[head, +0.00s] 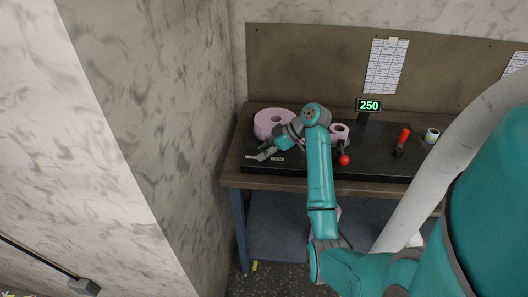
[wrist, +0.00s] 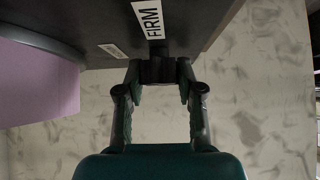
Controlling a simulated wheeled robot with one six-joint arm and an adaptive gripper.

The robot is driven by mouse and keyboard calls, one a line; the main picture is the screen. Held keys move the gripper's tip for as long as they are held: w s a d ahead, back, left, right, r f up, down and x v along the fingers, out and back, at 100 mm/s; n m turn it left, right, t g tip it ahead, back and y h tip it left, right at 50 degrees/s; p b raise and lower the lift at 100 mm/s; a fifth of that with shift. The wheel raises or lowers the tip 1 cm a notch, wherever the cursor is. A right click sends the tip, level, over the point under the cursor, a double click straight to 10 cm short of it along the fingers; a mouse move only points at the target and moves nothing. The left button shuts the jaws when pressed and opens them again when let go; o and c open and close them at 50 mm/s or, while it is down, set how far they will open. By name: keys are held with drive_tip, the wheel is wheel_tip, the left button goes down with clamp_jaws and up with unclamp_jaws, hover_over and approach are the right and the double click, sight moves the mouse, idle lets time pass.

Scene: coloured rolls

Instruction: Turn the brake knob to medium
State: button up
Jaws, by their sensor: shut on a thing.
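My gripper (head: 266,153) is at the left front edge of the dark machine top, in front of the pink roll. In the wrist view my gripper (wrist: 160,72) has its fingertips closed on a small dark piece, the brake knob (wrist: 158,68), at the machine's edge. The knob is mostly hidden between the fingers, so its pointing direction cannot be told. A white label reading FIRM (wrist: 150,18) lies just beyond the knob. A second white label (wrist: 112,50) is to its left, too slanted to read. In the head view the knob is hidden by my gripper.
A large pink roll (head: 268,124) stands close behind my gripper. A smaller pink roll (head: 339,131), a red ball-ended lever (head: 344,159), a red-handled lever (head: 403,139) and a display reading 250 (head: 369,106) are to the right. A wall (head: 180,120) rises on the left.

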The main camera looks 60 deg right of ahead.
drive_tip(key=shift+n+g+y, duration=0.4)
drive_tip(key=shift+n+y, duration=0.3)
drive_tip(key=shift+n, duration=0.3)
drive_tip(key=o, duration=1.2)
drive_tip(key=shift+c, duration=0.2)
